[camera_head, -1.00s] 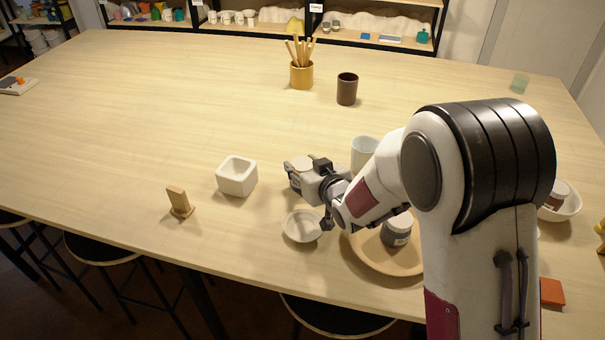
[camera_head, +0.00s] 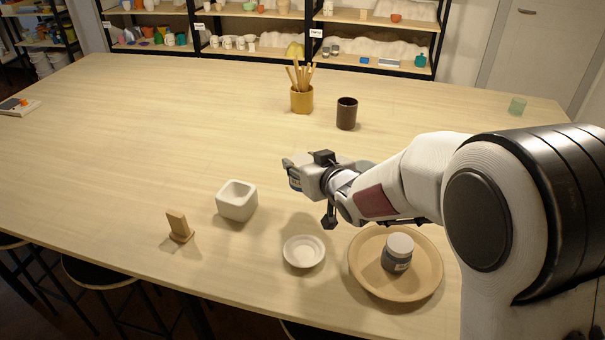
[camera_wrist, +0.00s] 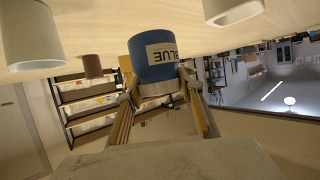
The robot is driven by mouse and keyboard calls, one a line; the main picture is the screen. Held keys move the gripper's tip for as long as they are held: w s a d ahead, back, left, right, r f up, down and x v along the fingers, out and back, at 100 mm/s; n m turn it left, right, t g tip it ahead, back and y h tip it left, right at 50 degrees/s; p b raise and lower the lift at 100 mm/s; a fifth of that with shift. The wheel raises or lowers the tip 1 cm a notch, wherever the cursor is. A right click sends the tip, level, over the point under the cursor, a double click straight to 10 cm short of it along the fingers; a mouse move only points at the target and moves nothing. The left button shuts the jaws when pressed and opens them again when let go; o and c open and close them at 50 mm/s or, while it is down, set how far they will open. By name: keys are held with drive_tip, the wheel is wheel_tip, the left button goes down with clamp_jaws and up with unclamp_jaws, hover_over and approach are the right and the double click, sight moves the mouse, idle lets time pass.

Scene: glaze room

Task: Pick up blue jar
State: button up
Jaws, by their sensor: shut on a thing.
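The blue jar (camera_wrist: 165,60) sits between the two fingers of my gripper (camera_wrist: 160,82) in the wrist view, where the picture is upside down and its label reads BLUE. My gripper is shut on the jar around its pale lid end. In the head view my gripper (camera_head: 298,168) is right of the middle of the table, and only a little of the blue jar (camera_head: 295,184) shows beneath it; the rest is hidden. The jar appears to be raised off the table, though the size of the gap is hard to tell.
A white square pot (camera_head: 237,205), small white dish (camera_head: 304,251) and wooden stand (camera_head: 179,226) are nearby. A tan plate (camera_head: 436,268) holds a grey jar (camera_head: 397,256). Behind are a dark cup (camera_head: 347,114) and a yellow tool pot (camera_head: 302,101). A pale cup (camera_wrist: 32,40) is close by.

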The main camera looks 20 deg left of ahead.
drive_tip(key=shift+r, duration=0.75)
